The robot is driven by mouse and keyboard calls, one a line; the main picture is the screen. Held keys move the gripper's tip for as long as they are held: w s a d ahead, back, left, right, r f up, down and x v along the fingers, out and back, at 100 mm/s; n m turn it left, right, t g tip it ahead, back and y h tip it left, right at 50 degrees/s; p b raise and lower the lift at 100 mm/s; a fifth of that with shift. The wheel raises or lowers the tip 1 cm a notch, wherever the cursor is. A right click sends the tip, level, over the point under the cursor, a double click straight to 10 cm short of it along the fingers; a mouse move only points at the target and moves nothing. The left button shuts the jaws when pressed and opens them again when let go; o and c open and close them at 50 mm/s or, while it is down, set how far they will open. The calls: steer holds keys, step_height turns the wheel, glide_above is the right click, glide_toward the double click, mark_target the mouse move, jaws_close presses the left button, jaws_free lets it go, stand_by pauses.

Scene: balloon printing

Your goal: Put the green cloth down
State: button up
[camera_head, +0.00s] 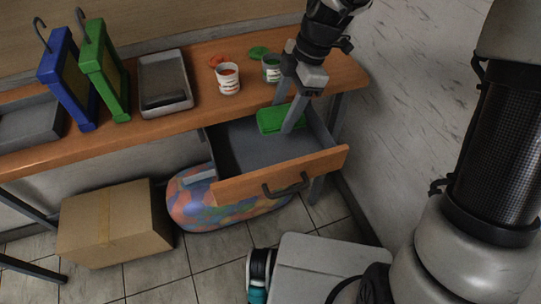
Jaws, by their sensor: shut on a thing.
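The green cloth (270,121) is a flat, folded piece at the back right of the open drawer (250,150). My gripper (289,115) reaches down from above into the drawer, with its fingers at the cloth's right part. It is shut on the cloth. One finger partly covers the cloth. I cannot tell whether the cloth rests on the drawer floor or hangs just above it.
A wall stands right.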

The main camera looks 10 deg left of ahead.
steer(key=shift+n, duration=0.5)
steer(key=x, duration=0.1)
steer(key=b+x, duration=0.1)
steer(key=x, duration=0.1)
steer(key=d+x, duration=0.1)
steer(key=x, duration=0.1)
steer(key=shift+w+a+f, duration=0.1)
steer(key=shift+w+f, duration=0.1)
steer(key=shift+f, duration=0.15)
steer(key=shift+f+b, duration=0.75)
steer(key=shift+f, duration=1.45)
steer(key=shift+f, duration=0.15)
steer(key=o, duration=1)
steer(key=shift+o, duration=0.2)
